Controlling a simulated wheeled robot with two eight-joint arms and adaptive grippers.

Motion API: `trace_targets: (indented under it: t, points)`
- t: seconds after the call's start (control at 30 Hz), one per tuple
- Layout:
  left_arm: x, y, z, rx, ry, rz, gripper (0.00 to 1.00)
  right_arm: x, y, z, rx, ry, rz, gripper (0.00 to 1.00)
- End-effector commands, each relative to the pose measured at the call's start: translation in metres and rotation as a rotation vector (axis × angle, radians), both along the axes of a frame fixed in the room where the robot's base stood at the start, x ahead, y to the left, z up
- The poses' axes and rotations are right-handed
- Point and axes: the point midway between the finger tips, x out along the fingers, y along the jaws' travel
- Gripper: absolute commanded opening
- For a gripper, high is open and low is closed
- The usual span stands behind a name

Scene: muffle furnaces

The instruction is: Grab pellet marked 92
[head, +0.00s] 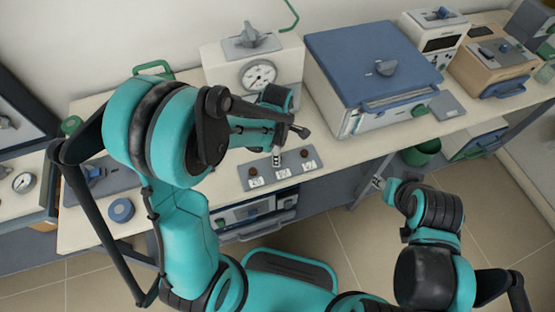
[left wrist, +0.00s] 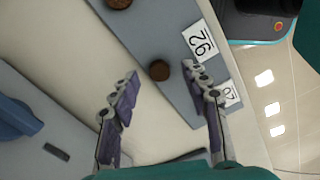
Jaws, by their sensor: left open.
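In the left wrist view a small round brown pellet (left wrist: 160,70) sits on a grey-blue tray (left wrist: 165,28) beside a white label reading 92 (left wrist: 201,43). My open, empty left gripper (left wrist: 165,88) has its two fingertips on either side of this pellet, just short of it, with no contact visible. Another brown pellet (left wrist: 118,3) shows at the top edge. A second label (left wrist: 231,93) is partly hidden by a finger. In the head view my left gripper (head: 285,130) is over the tray (head: 245,171), whose middle label (head: 283,174) is too small to read.
The tray lies near the front edge of a cream bench. A blue-topped furnace (head: 365,60) stands to its right, and a box with a round dial (head: 258,76) stands behind. A blue tape roll (head: 121,210) lies to the left. Open floor is in front.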

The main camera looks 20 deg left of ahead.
Motion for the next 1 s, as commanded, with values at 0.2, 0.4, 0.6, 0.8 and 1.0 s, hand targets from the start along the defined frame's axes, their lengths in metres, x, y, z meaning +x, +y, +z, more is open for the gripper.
trace_targets:
  t: [0.2,0.4,0.6,0.8,1.0]
  points:
    - [0.0,0.0,-0.008,0.0,0.0,0.0,0.46,0.0,0.0,-0.003,0.0,0.0,0.0,0.4]
    - [0.0,0.0,-0.008,0.0,0.0,0.0,0.2,0.0,0.0,-0.003,0.0,0.0,0.0,0.4]
    - [0.0,0.0,-0.008,0.0,0.0,-0.001,0.12,0.0,0.0,-0.003,0.0,0.0,0.0,0.4]
    - [0.0,0.0,-0.007,0.0,0.0,-0.001,0.12,0.0,0.0,-0.003,0.0,0.0,0.0,0.4]
    - [0.0,0.0,0.006,0.0,0.0,-0.001,0.12,0.0,0.0,0.005,0.0,0.0,0.0,0.4]
